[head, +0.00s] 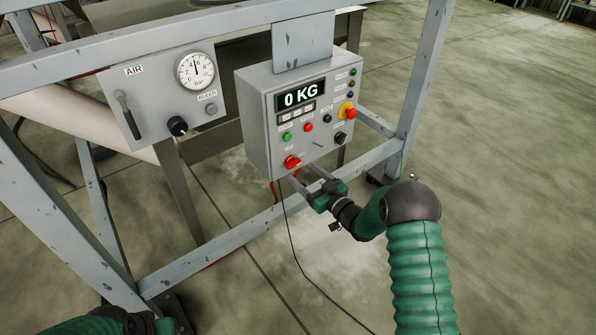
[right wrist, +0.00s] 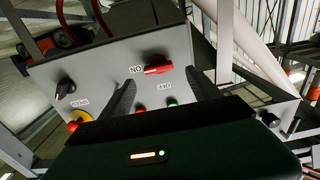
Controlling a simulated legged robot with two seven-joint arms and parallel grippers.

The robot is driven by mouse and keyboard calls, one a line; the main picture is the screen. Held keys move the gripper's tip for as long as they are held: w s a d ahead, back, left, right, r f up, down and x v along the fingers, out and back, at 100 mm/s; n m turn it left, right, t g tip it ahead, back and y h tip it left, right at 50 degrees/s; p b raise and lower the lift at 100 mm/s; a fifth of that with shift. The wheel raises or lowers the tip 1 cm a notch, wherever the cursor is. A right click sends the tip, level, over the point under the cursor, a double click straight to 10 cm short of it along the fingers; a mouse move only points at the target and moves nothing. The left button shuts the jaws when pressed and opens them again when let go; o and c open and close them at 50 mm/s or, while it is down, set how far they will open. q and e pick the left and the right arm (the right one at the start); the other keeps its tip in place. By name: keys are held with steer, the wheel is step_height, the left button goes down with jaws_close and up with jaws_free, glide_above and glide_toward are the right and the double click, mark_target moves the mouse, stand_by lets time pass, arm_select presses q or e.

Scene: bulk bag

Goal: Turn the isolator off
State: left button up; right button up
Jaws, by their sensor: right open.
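The isolator is a red rotary knob (head: 292,162) at the lower left of the grey control box (head: 256,125). In the right wrist view the red knob (right wrist: 158,65) appears upside down, its handle lying roughly sideways, with an ON label beside it. My right gripper (head: 304,175) is open just in front of and below the box. In the right wrist view its two dark fingers (right wrist: 161,84) stand apart on either side of the knob's line, with the knob beyond their tips; I see no contact. My left arm shows only at the lower left edge of the head view; its jaws do not show.
The box also carries a 0 KG display (head: 301,95), a green button (head: 287,137), a red button (head: 308,127) and a red-and-yellow emergency stop (head: 348,111). An air panel (head: 165,100) with a gauge (head: 196,70) hangs left. A frame beam (head: 270,215) runs below.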

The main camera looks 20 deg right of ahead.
mark_target(296, 166)
steer(key=x, duration=0.4)
steer(key=shift+w+a+f+b, duration=0.1)
steer(key=shift+w+f+b, duration=0.05)
steer(key=shift+w+b, duration=0.15)
steer(key=shift+w, duration=0.15)
steer(key=shift+d, duration=0.25)
steer(key=shift+a, duration=0.1)
steer(key=shift+c, duration=0.3)
steer(key=shift+a, duration=0.15)
steer(key=c, duration=1.3)
